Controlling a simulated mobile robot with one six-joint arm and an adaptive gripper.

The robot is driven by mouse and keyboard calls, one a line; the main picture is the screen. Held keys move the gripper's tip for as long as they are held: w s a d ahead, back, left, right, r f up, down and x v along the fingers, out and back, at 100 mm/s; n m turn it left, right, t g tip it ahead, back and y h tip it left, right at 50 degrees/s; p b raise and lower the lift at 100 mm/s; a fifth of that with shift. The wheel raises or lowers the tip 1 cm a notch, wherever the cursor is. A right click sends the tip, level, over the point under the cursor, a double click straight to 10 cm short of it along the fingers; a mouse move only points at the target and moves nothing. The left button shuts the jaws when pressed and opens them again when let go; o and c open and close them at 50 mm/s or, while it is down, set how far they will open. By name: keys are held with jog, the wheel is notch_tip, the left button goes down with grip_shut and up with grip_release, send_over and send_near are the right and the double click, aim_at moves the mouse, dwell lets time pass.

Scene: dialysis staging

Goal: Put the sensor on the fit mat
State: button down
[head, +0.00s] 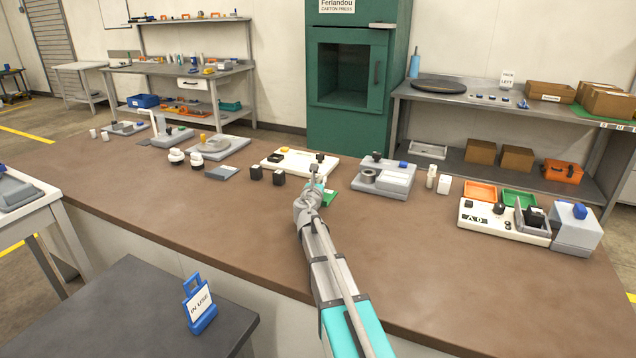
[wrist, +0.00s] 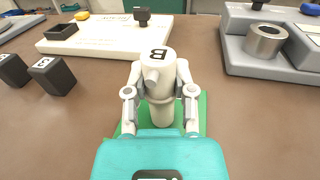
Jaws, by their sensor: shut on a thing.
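A cream, rounded sensor (wrist: 160,82) with a short side spout and a black B on its top stands upright between my fingers in the wrist view. My gripper (wrist: 161,96) is shut on it, one finger at each side. A green mat (wrist: 203,104) lies under the sensor and gripper; I take it as the fit mat. It also shows in the head view (head: 331,197), partly behind my gripper (head: 313,179). The sensor's base is over the mat, but I cannot tell whether it touches.
A white board (head: 291,158) with black parts lies just behind the mat. Two black blocks (head: 267,174) stand to the left, a grey fixture (head: 384,181) with a metal ring to the right. The brown bench top in front is clear.

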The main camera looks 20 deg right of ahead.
jog(key=shift+f, duration=0.2)
jog(key=shift+c, duration=2.3)
grip_release()
jog(key=shift+r, duration=0.3)
jog(key=v, duration=1.2)
jog(key=shift+f, duration=0.1)
